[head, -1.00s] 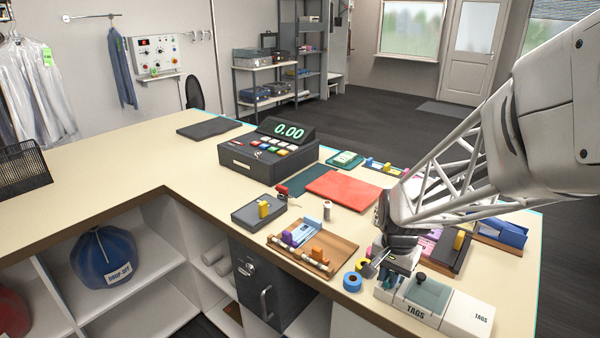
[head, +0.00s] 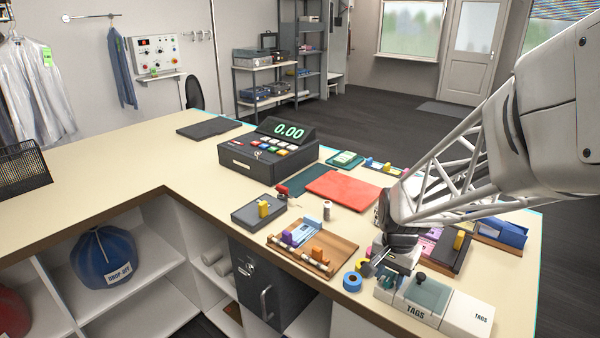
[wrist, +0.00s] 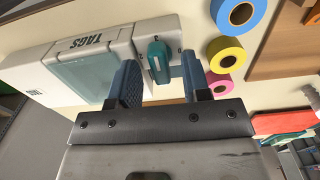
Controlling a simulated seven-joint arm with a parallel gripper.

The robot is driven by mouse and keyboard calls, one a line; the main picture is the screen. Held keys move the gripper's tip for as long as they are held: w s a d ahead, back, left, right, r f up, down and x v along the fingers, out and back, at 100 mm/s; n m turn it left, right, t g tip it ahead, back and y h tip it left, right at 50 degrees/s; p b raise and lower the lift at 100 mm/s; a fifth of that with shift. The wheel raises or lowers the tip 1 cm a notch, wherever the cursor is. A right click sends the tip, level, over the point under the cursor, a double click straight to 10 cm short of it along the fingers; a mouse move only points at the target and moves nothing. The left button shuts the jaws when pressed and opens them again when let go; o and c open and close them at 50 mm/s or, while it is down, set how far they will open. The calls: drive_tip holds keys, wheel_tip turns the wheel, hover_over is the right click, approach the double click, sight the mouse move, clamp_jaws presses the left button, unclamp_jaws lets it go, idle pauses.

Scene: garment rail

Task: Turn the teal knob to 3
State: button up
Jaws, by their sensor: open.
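I cannot tell whether the fingertips reach down to the knob's height.
A blue tape roll (wrist: 238,12), a yellow one (wrist: 226,50) and a pink one (wrist: 220,84) lie close beside the knob panel. A wooden tray (head: 345,247) with small items is to the left. The cash register (head: 268,150) stands farther back on the counter.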

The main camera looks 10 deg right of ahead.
sight(390, 276)
drive_tip(key=shift+r, duration=3.8)
drive_tip(key=s+a+r+n+t, duration=0.1)
drive_tip(key=s+a+r+n, duration=0.2)
drive_tip(key=s, duration=0.5)
drive_tip(key=s+a+r+n+t, duration=0.1)
drive_tip(key=s+a+r+n, duration=0.2)
drive_tip(key=s+a+n, duration=0.2)
drive_tip(key=s, duration=0.3)
drive_tip(key=shift+s+a+r+n+t, duration=0.2)
drive_tip(key=shift+a+r+n+t, duration=0.1)
drive_tip(key=shift+a+n, duration=0.1)
